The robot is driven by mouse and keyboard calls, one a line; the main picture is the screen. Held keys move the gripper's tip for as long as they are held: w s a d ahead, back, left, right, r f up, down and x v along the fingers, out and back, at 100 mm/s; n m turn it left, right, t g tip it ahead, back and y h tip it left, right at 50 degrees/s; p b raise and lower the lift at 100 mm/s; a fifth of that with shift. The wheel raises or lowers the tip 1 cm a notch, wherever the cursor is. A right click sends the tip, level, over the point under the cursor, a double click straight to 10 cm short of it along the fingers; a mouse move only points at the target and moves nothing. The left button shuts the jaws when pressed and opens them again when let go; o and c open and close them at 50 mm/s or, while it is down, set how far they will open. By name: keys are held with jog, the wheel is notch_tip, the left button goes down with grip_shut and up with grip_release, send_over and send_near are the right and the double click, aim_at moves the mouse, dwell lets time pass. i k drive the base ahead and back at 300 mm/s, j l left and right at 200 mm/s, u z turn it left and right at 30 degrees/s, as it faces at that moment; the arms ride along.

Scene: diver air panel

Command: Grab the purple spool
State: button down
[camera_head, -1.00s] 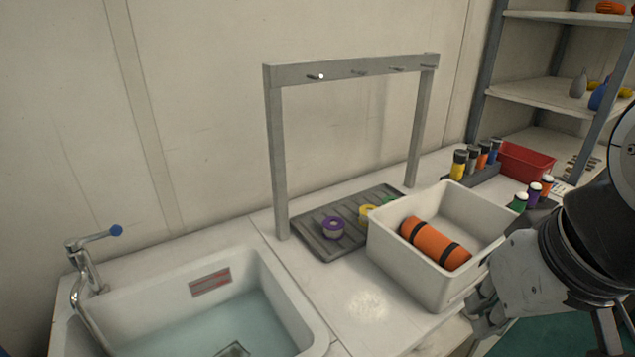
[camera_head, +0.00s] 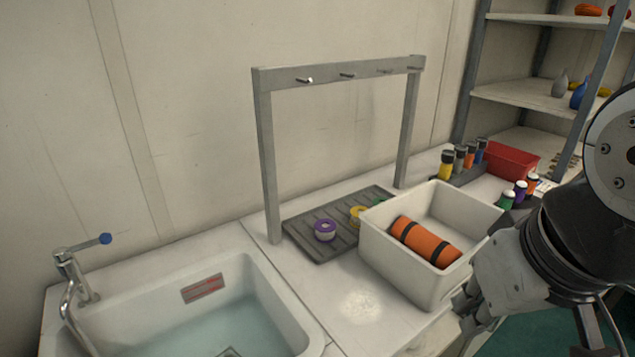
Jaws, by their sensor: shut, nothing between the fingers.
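The purple spool (camera_head: 325,230) is a small ring with a purple top and a pale side. It lies on the left part of a dark grey ribbed mat (camera_head: 318,251) under the grey hook frame. My gripper (camera_head: 466,316) is at the lower right, by the front right corner of the white bin, well apart from the spool. It is shut and holds nothing. A yellow spool (camera_head: 357,215) lies to the right of the purple one, partly hidden by the bin. A green one (camera_head: 380,202) is mostly hidden behind the bin's rim.
The white bin (camera_head: 393,262) with an orange roll (camera_head: 425,242) stands between my gripper and the mat. A grey frame (camera_head: 264,160) with hooks rises around the mat. A sink (camera_head: 295,290) is at left. The counter in front of the mat is clear.

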aim_at(324, 228)
jog(key=i+l+u, duration=0.4)
jog(key=l, duration=0.2)
jog(key=i+l+u, duration=0.25)
jog(key=k+l, duration=0.05)
jog(key=k, duration=0.05)
